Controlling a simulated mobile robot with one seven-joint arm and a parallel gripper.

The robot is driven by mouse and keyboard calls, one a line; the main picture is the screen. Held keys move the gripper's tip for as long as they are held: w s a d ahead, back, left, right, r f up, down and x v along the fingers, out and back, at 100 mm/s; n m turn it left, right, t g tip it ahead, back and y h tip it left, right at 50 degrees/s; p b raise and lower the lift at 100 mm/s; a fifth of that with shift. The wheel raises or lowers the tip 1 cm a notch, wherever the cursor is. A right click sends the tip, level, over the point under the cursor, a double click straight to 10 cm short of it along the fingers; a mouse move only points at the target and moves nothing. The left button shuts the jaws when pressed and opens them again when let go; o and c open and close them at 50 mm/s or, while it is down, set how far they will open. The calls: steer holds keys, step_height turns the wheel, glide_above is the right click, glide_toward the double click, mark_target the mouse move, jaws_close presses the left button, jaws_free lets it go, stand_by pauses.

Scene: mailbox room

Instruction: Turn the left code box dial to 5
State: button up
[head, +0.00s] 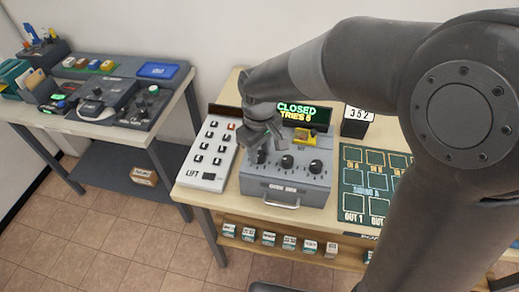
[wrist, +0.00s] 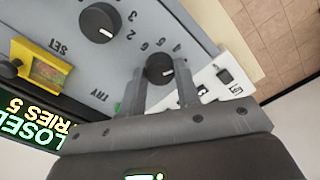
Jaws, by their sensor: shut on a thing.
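The grey code box (head: 285,190) stands on the table with three black dials along its top. My gripper (head: 260,148) is over the left end of the box in the head view and partly covers the left dial. In the wrist view my gripper (wrist: 162,95) has its two fingers closed on either side of the left dial (wrist: 160,67). That dial's white mark faces roughly right in the wrist view; I cannot tell which digit it meets. The middle dial (head: 287,161) and right dial (head: 315,167) are free. The display (head: 303,113) reads CLOSED with a tries count.
A white LIFT button panel (head: 211,153) stands close to the left of the box. A yellow SET part (head: 305,135) is at the box's back. A 352 sign (head: 357,120) and green sorting mat (head: 366,185) lie to the right. Another table (head: 100,100) stands at left.

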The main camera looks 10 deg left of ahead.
mark_target(259, 154)
steer(key=n, duration=1.2)
stand_by(0.5)
steer(key=o, duration=1)
steer(key=shift+c, duration=0.2)
step_height(259, 154, up, 11)
